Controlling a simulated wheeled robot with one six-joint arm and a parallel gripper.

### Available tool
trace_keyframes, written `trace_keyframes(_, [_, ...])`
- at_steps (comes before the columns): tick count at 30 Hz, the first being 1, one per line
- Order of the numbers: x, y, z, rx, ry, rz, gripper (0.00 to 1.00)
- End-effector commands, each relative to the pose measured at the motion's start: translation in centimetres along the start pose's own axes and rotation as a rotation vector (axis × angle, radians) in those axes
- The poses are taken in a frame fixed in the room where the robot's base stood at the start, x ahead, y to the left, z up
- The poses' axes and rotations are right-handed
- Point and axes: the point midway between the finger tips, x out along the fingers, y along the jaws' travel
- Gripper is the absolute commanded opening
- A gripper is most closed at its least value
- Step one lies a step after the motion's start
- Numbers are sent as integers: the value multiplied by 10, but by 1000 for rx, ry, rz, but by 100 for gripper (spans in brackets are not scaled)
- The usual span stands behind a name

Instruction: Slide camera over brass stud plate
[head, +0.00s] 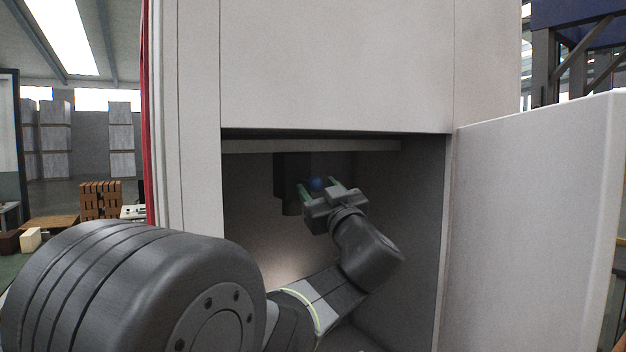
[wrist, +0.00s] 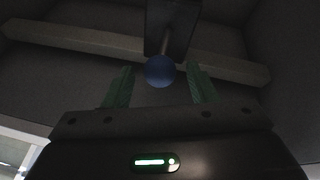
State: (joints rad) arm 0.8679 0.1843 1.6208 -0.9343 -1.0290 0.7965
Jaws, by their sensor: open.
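My gripper (head: 318,186) is inside an open cabinet compartment, its two green fingers apart. A blue ball (head: 317,184) shows between the fingertips. In the wrist view the ball (wrist: 159,71) sits at the end of a thin rod coming from a dark block (wrist: 168,22), with a gap to each finger; its exact depth relative to the tips is hard to judge. The dark block also shows on the back wall in the head view (head: 289,172). I cannot make out a camera or a brass stud plate.
The light cabinet (head: 335,65) surrounds the compartment, and its door (head: 535,220) stands open at right. A horizontal bar (head: 310,146) crosses the top of the opening and also shows in the wrist view (wrist: 75,40).

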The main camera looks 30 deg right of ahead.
Motion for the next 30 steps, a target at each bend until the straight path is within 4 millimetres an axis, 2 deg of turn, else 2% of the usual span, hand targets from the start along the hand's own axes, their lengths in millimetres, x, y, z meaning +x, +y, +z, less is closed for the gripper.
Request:
trace_keyframes(1, [8,0,-1,2,0,-1,52])
trace_keyframes(6, [22,0,0,0,0,0,52])
trace_keyframes(16, [24,0,0,-1,0,1,52])
trace_keyframes(24, [24,0,0,-1,0,1,0])
trace_keyframes(30, [23,-6,-1,-1,1,-1,0])
